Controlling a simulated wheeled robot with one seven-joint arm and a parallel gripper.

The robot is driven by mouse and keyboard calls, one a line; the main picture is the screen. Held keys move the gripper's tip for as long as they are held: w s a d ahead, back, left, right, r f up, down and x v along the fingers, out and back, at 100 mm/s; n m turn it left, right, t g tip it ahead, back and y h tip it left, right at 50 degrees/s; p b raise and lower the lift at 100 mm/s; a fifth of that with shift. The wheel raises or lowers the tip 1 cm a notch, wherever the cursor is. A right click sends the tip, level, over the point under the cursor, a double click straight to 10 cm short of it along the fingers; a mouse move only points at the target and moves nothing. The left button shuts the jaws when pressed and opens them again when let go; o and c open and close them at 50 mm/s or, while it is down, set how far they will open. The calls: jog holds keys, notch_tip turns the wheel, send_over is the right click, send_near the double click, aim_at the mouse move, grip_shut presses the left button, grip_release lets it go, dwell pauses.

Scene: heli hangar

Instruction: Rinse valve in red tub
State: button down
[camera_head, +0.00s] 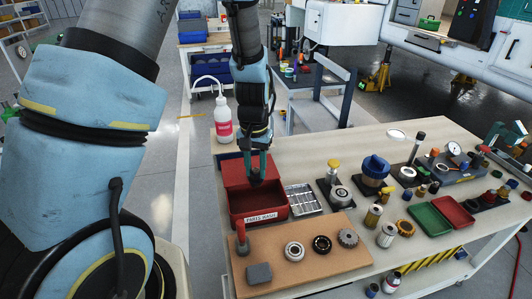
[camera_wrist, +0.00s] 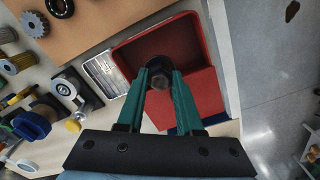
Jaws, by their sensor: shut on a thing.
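The red tub (camera_head: 280,211) stands near the left end of the workbench, with a "PARTS WASH" label on its front. It also shows in the wrist view (camera_wrist: 197,40), with an open basin and a flat red section beside it. My gripper (camera_head: 257,170) points down over the tub. In the wrist view my gripper (camera_wrist: 160,76) has its green fingers closed on a small dark part, seemingly the valve (camera_wrist: 156,67). The valve is over the open basin. I cannot tell whether it is below the rim or touching the tub's bottom. Its lower side is hidden.
A metal grate tray (camera_head: 303,199) stands right beside the tub. A brown board (camera_head: 318,267) with rings, a gear and a red-handled tool lies in front. A white bottle (camera_head: 222,120) stands behind. Several parts and fixtures crowd the bench to the right.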

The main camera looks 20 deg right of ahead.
aim_at(256, 171)
jog(key=shift+d, duration=0.15)
jog(key=shift+f+b, duration=0.8)
jog(key=shift+f, duration=0.05)
jog(key=shift+f+b, duration=3.9)
jog(key=shift+f, duration=1.45)
jog(key=shift+d+p, duration=0.3)
jog(key=shift+a, duration=0.3)
jog(key=shift+r+p, duration=3.4)
jog(key=shift+r, duration=0.9)
